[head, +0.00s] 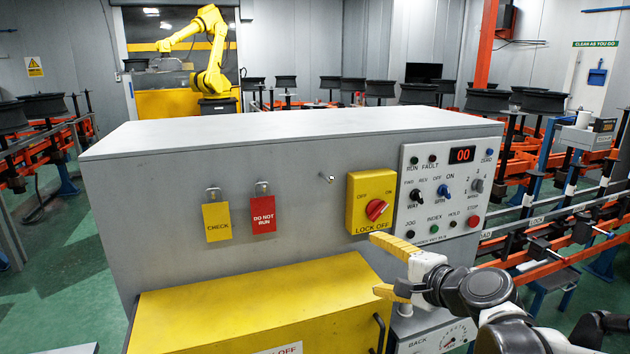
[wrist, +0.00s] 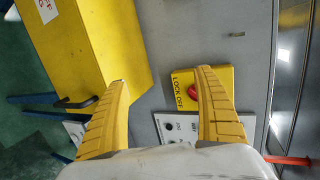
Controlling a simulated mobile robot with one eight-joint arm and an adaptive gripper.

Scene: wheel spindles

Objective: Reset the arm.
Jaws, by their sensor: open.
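My gripper (head: 380,265) is open and empty in the head view, in front of the grey cabinet (head: 130,220) and below the yellow lock-off switch (head: 357,220). Its two yellow fingers point left and stand apart. In the wrist view the spread fingers of my gripper (wrist: 162,80) frame grey cabinet face. The lock-off switch (wrist: 217,76) shows partly behind the right finger there, with its red knob (wrist: 193,91) beside that finger. In the head view the red knob (head: 376,209) sits slanted on its yellow plate. I cannot tell whether the fingers touch anything.
A control panel (head: 418,170) showing 00 is right of the switch. A yellow CHECK tag (head: 217,222) and red DO NOT RUN tag (head: 263,214) hang left. A yellow box (head: 250,302) with a dark handle (head: 379,333) juts out below. Racks with wheels stand behind.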

